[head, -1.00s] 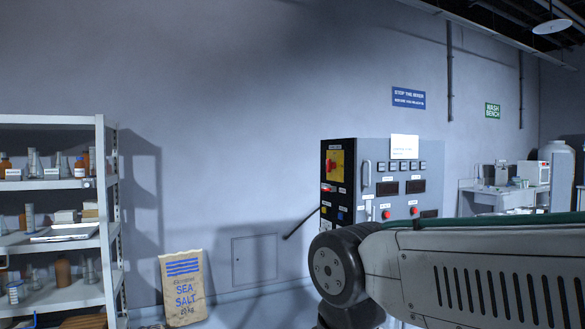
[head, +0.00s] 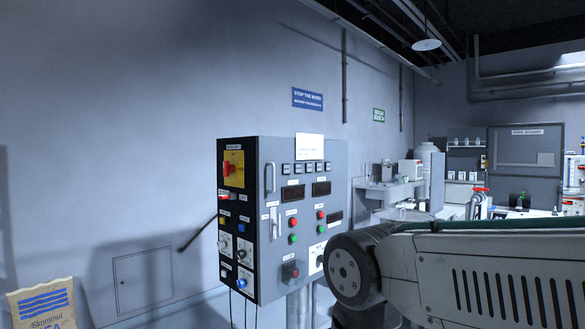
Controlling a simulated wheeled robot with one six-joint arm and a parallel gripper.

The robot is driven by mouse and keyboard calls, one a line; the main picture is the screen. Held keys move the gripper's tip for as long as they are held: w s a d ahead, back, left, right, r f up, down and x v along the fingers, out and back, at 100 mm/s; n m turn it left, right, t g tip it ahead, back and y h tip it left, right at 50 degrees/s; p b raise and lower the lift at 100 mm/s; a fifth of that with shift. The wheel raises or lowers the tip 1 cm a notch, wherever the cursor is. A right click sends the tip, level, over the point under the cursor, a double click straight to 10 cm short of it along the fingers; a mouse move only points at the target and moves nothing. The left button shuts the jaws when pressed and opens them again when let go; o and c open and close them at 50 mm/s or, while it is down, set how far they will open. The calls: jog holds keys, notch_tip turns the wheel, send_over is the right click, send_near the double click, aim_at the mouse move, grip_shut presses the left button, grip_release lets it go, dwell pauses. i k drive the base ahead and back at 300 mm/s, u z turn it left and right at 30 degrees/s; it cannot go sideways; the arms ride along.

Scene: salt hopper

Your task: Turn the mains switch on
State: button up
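The mains switch (head: 229,168) is a red rotary handle on a yellow plate. My gripper is not in view.
Below the switch are a red-marked part (head: 225,197) and several buttons and knobs. A salt sack (head: 42,304) stands at the lower left. A wash bench (head: 400,190) with equipment is right of the cabinet. The wall left of the cabinet is mostly clear.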

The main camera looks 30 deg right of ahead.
aim_at(228, 168)
jog(key=z, duration=0.3)
jog(key=i, duration=1.35)
jog(key=u, duration=0.65)
